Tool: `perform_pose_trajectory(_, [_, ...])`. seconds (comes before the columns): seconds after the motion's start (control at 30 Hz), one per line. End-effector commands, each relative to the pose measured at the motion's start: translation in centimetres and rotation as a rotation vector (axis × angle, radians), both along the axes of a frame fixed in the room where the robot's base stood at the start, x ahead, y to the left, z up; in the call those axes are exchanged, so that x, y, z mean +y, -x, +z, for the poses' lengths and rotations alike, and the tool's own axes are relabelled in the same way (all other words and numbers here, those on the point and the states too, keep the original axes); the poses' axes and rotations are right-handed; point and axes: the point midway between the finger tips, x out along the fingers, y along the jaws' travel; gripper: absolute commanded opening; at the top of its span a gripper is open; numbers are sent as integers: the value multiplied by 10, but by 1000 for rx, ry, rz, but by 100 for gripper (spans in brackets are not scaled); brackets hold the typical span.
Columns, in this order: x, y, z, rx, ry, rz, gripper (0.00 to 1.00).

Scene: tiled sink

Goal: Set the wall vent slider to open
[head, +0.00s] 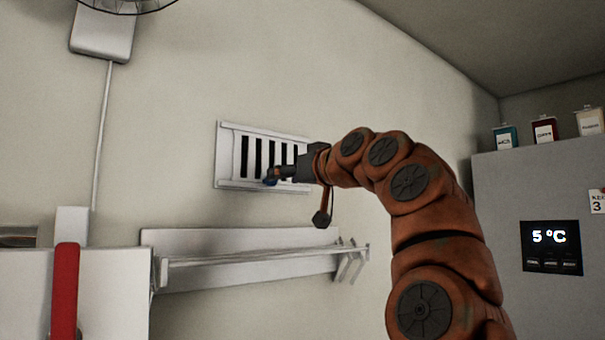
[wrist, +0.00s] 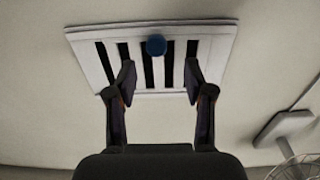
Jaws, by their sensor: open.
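The wall vent (head: 228,155) is a white framed grille with dark vertical slots, mounted on the wall. It also shows in the wrist view (wrist: 218,48), where several dark slots are visible. A round blue knob (wrist: 156,45) sits on the grille; in the head view the blue knob (head: 270,181) shows at the gripper's tip near the vent's lower edge. My gripper (head: 275,173) is in front of the vent's lower part. In the wrist view my gripper (wrist: 160,80) is open, with one finger on each side of the knob's line and the knob beyond the fingertips. I cannot tell whether it touches the vent.
A white wall shelf (head: 240,262) with a rail is below the vent. A grey cabinet (head: 490,230) with a 5 °C display (head: 551,247) and several canisters on top stands at right. A red upright object (head: 66,290) is at lower left. A fan (wrist: 298,165) shows at the wrist view's lower right.

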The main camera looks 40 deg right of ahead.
Motion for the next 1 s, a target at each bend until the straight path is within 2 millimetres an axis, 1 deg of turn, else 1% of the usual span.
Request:
perform_pose_trajectory(0.03, [0, 6, 0, -1, 0, 0, 52])
perform_pose_trajectory(0.3, [2, 32, 0, 1, 0, 0, 52])
perform_pose_trajectory(0.5, [3, 44, -1, 3, 0, 2, 52])
perform_pose_trajectory(0.7, [4, 49, -1, 3, 1, 1, 52])
perform_pose_trajectory(1.0, [3, 49, -1, 2, 1, 1, 52])
